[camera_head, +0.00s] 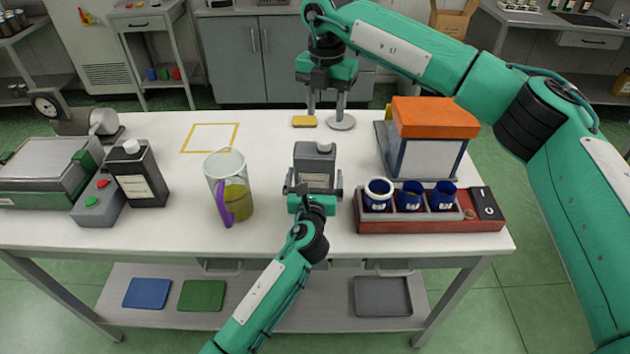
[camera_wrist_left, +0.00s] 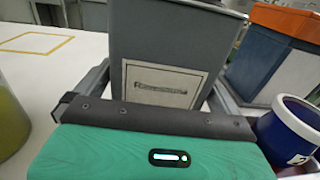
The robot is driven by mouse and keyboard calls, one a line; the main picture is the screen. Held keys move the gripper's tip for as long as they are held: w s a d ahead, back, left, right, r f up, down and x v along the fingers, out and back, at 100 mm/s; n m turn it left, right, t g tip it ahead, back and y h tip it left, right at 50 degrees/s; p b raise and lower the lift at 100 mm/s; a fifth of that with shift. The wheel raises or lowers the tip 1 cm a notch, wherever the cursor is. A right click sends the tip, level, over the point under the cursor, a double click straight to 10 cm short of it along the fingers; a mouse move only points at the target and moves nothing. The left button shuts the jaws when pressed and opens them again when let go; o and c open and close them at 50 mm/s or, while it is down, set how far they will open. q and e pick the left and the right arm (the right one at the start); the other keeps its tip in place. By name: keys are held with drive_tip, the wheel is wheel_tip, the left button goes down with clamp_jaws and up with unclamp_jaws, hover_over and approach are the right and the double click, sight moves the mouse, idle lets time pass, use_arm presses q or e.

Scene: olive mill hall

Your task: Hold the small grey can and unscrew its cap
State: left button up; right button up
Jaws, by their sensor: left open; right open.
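The small grey can (camera_head: 314,160) stands upright on the white table, with a grey cap (camera_head: 324,146) on top and a pale label on its front. In the left wrist view the can (camera_wrist_left: 170,35) fills the upper middle; its top is cut off. My left gripper (camera_head: 314,188) is open, with one finger on each side of the can's lower part; whether they touch it is unclear. My right gripper (camera_head: 327,112) is open and empty behind the can, pointing down near the back edge, between a yellow block (camera_head: 304,121) and a grey disc (camera_head: 342,123).
A glass jug (camera_head: 237,195) and a larger dark can (camera_head: 140,178) stand left. A red rack (camera_head: 430,225) with blue cups stands close at right, before an orange-topped box (camera_head: 432,120). A yellow-outlined square (camera_head: 210,137) is bare at back left.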

sight(325, 140)
use_arm(q)
drive_tip(key=shift+w, duration=1.15)
drive_tip(key=c, duration=1.6)
drive_tip(key=shift+c, duration=0.2)
use_arm(e)
drive_tip(key=m, duration=0.4)
drive_tip(key=shift+f, duration=0.2)
wheel_tip(325, 140, down, 8)
drive_tip(key=shift+r, duration=0.2)
